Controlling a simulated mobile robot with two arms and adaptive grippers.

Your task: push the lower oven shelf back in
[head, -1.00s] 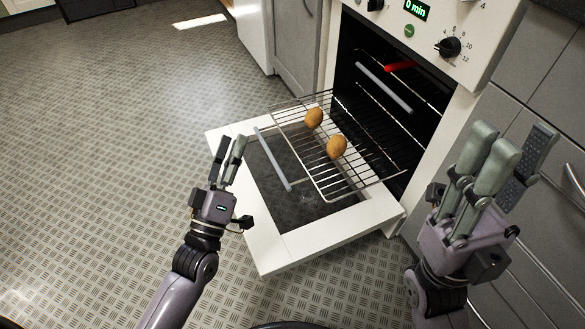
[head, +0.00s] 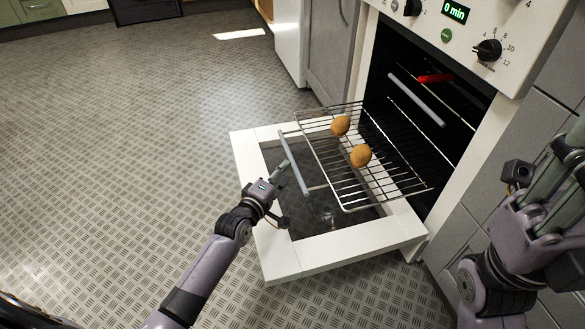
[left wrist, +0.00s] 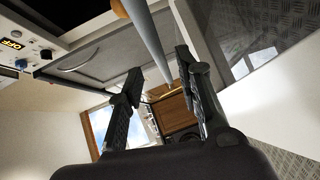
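The lower oven shelf (head: 347,188) is a wire rack pulled out over the open oven door (head: 330,248). A grey bar (head: 293,162) runs along its front edge. My left gripper (head: 278,174) is at the middle of this bar, on the outer side. In the left wrist view the gripper (left wrist: 158,63) is open, and the bar (left wrist: 148,42) passes between its fingers as seen from the camera. I cannot tell whether they touch. My right gripper (head: 562,172) is at the right edge, partly cut off, with its fingers apart and nothing seen in them.
Two brown potato-like items (head: 341,125) (head: 361,156) lie on the shelf. Another grey bar (head: 416,99) and a red item (head: 435,78) are higher inside the oven. The control panel (head: 455,30) is above. The patterned floor (head: 130,150) at left is clear.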

